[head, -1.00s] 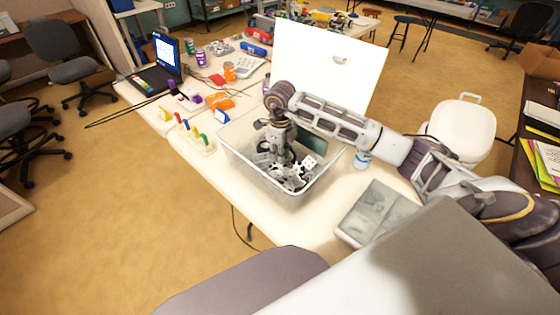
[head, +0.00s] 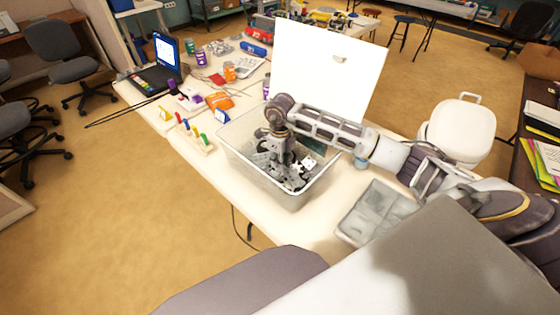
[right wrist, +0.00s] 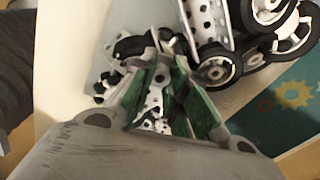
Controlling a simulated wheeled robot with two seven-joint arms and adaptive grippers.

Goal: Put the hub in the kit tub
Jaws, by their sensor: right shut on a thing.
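The kit tub (head: 262,178) is a clear, open plastic bin on the long table, partly filled with grey, white and black parts. My right gripper (head: 287,172) reaches down inside it, among the parts. In the right wrist view its green-padded fingers (right wrist: 163,66) are close together on a white part with black holes (right wrist: 155,98). The fingers cover much of this part, and I cannot tell for sure whether it is the hub. Wheels (right wrist: 216,66) and a white perforated beam (right wrist: 207,20) lie beside the fingers. My left gripper is not in view.
A large white lid or panel (head: 325,65) stands upright behind the tub. A rack of coloured pegs (head: 195,138) and an orange item (head: 219,101) lie left of it. A grey compartment tray (head: 376,212) sits to the right. A laptop (head: 163,60) stands at the far left.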

